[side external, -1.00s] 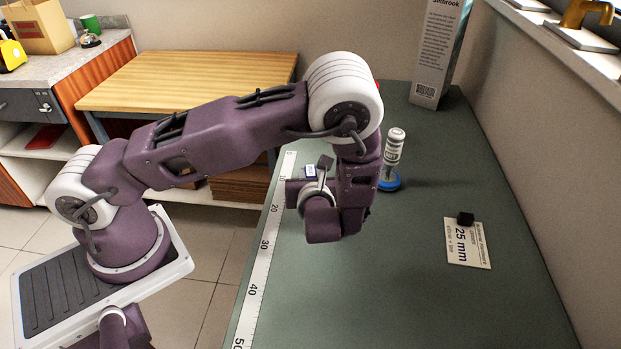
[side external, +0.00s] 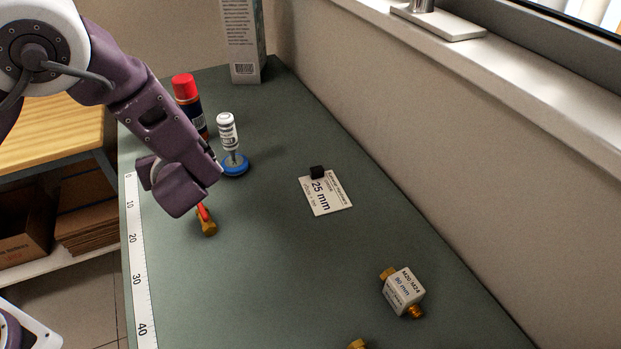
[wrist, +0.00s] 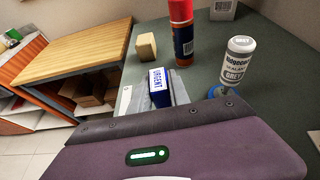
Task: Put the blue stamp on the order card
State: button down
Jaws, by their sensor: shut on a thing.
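My gripper (wrist: 157,98) is shut on a small dark-blue stamp (wrist: 160,85) with a white label reading URGENT, seen in the wrist view. In the side view, my gripper (side external: 180,187) is at the left of the bench, and its own body hides the stamp and fingers.
A grey-labelled bottle on a blue base (side external: 234,168) and a red-capped can (side external: 188,100) stand close beyond my gripper. A brass valve (side external: 208,226) lies beside it. A white block with brass fittings (side external: 404,290) is near right. The bench between valve and card is clear.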

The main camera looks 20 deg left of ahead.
jog(key=w+d+m+t+h, duration=0.35)
jog(key=w+d, duration=0.45)
jog(key=d, duration=0.4)
jog(key=r+m+h, duration=0.1)
jog(key=m+h, duration=0.5)
send_over(324, 191)
jog(key=shift+t, duration=0.45)
notch_tip(324, 191, down, 10)
jog(key=shift+r, duration=0.25)
jog(key=shift+f, duration=0.15)
jog(key=c, duration=1.5)
grip_release()
